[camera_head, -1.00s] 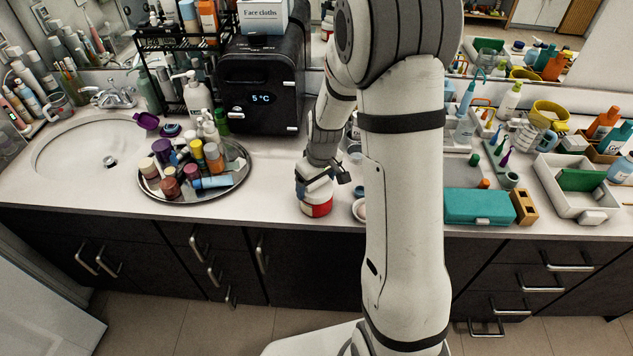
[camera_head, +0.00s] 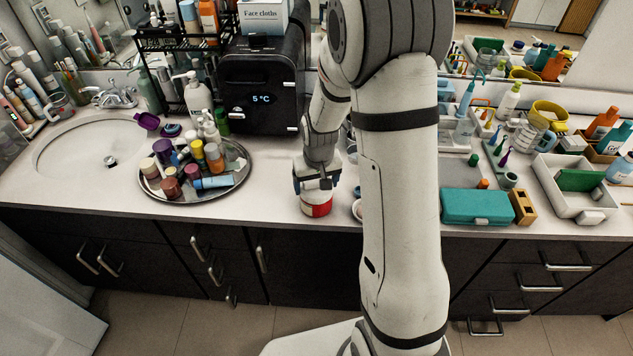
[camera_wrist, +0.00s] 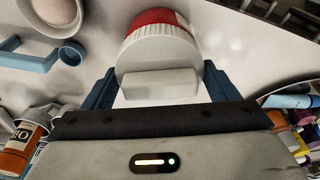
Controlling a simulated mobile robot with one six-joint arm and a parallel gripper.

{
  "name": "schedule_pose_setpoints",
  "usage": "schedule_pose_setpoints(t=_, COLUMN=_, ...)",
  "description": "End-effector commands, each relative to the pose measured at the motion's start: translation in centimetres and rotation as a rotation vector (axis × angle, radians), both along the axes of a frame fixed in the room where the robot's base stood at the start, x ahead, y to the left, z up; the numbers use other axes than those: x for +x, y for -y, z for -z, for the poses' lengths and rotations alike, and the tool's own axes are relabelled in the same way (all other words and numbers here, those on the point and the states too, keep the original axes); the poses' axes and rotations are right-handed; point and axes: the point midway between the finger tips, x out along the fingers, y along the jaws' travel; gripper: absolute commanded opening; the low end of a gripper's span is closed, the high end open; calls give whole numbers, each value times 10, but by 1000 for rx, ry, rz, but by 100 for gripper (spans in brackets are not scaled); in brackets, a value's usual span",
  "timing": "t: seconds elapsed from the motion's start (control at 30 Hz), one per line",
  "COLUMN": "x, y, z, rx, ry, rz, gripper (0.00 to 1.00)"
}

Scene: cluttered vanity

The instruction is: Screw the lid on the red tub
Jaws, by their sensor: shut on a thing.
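The red tub (camera_head: 317,209) stands upright on the counter near its front edge, right of the round tray. The white lid (camera_wrist: 160,57), with a ridged rim and a raised bar across its top, sits over the tub's mouth. The tub's red side (camera_wrist: 157,17) shows just beyond the rim in the wrist view. I cannot tell how tightly the lid is seated. My gripper (camera_head: 316,186) points down over the tub. In the wrist view its blue fingers (camera_wrist: 160,88) are shut on the lid, one on each side of the bar.
A round tray (camera_head: 160,196) of small bottles stands left of the tub. A black mini fridge (camera_head: 262,85) stands behind. A small pale dish (camera_head: 357,209) is close on the right, partly behind my arm. A teal box (camera_head: 476,206) lies farther right.

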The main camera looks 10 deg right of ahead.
Motion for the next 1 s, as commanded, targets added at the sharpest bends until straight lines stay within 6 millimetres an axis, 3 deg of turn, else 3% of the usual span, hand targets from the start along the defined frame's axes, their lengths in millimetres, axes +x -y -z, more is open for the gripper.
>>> schedule_pose_setpoints(t=0.27, x=1, y=0, z=0, rx=0, ry=2, rz=13, gripper=53)
schedule_pose_setpoints(t=0.7, x=1, y=0, z=2, rx=0, ry=3, rz=373, gripper=53)
schedule_pose_setpoints(t=1.0, x=0, y=0, z=-1, rx=-1, ry=1, rz=399, gripper=53)
